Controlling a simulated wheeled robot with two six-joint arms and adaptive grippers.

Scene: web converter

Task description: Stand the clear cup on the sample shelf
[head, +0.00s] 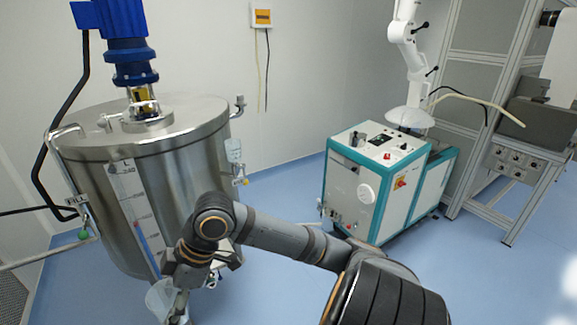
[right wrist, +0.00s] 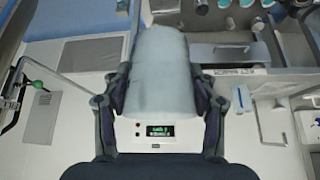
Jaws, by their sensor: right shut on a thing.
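The clear cup (right wrist: 160,72) looks pale and translucent in the right wrist view. It lies between the two fingers of my right gripper (right wrist: 160,88), which is shut on it. In the head view the cup (head: 158,298) is at the lower left, low beside the steel tank, partly cut off by the bottom edge. My right gripper (head: 178,302) is next to it there, mostly hidden by my wrist. My left gripper is in neither view. I cannot make out the sample shelf for certain.
A steel tank (head: 183,165) with a blue motor stands close on the left. A small clear vessel (head: 233,150) is at its right side. A white and teal machine (head: 352,190) stands behind my arm. A green-lit display (right wrist: 158,130) shows below the cup. Blue floor (head: 275,200) is open between tank and machine.

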